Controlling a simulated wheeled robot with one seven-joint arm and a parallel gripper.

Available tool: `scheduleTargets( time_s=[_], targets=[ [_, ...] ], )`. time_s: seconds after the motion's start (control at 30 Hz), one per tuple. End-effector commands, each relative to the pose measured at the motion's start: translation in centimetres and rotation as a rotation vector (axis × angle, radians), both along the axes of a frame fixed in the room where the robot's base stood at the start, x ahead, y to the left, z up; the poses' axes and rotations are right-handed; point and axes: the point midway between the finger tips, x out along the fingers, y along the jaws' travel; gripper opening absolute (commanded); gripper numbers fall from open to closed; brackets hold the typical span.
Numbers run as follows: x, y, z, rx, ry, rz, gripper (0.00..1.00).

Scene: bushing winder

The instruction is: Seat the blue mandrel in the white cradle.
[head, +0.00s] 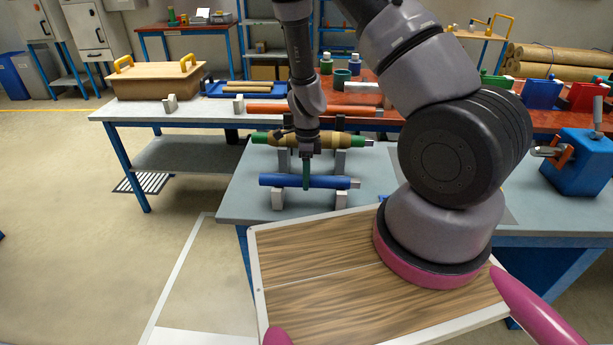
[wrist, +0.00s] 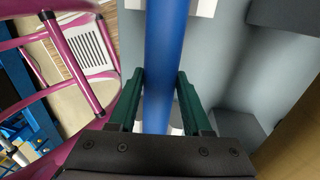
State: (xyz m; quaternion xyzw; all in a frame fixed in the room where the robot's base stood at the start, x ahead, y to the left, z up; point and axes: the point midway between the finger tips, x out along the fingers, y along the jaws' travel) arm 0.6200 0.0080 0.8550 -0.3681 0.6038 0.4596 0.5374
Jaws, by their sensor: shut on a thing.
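The blue mandrel (head: 330,182) lies level, left to right, over the front of the grey-topped table in the head view. My gripper (head: 306,184) points down and is shut on it near its middle. In the wrist view the mandrel (wrist: 166,40) runs between the green fingers of my gripper (wrist: 160,75). The white cradle (head: 278,200) shows as two blocks, one under each end of the mandrel. The mandrel hides their tops, so I cannot tell whether it touches them.
A brown bushing with green ends (head: 358,141) rests on grey supports just behind. An orange-red rod (head: 265,108) lies further back. A blue vise (head: 578,165) stands at the right. My arm hides part of the table's right side.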

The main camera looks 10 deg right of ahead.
Motion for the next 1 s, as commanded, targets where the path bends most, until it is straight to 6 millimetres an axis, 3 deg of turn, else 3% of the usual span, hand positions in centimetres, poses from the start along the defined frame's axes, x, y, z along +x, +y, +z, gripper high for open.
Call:
scheduleTargets(
  time_s=[0.87,0.9,0.97,1.0],
  targets=[
    [0.0,0.0,-0.79,0.0,0.0,0.0,0.0],
    [0.01,0.01,-0.78,0.0,0.0,0.0,0.6],
    [0.01,0.01,-0.77,0.0,0.0,0.001,0.83],
    [0.01,0.01,-0.77,0.0,0.0,0.001,0.84]
  ],
)
